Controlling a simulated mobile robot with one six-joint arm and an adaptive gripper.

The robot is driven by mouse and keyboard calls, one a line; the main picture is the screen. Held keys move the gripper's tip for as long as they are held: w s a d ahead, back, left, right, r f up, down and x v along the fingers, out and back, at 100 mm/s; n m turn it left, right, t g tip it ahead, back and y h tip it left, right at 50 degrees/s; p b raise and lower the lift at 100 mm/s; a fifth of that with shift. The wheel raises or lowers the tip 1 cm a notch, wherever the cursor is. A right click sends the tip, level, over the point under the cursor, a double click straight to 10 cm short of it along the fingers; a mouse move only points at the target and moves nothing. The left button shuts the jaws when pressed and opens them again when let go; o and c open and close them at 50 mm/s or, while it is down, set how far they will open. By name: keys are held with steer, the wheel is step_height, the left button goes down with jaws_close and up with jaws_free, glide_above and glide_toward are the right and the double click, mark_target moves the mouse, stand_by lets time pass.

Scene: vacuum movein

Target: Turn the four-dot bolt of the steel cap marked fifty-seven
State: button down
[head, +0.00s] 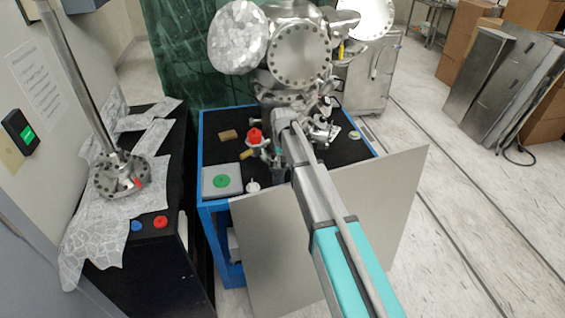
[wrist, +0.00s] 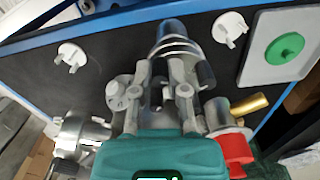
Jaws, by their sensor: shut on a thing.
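Round steel caps ringed with bolts sit on the steel chamber at the back of the cart in the head view, one facing forward (head: 300,53). No number fifty-seven and no dot marks can be read, so I cannot tell which cap or bolt is meant. My gripper (wrist: 160,78) shows in the wrist view with its grey fingers shut on a metal part. A ribbed steel cylinder (wrist: 172,36) lies at and beyond the fingertips; where the held part ends is unclear. In the head view my arm hides the gripper's tips, below the chamber.
The blue-framed cart has a black top. On it are a green disc (head: 221,181) on a grey plate, a red knob (head: 255,136), a tan block (head: 228,135) and white pieces (wrist: 72,57). A grey panel (head: 380,200) leans at its front. A black bench stands left.

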steer(key=shift+m, duration=0.6)
steer(key=c, duration=0.6)
jaws_free()
steer(key=shift+c, duration=0.2)
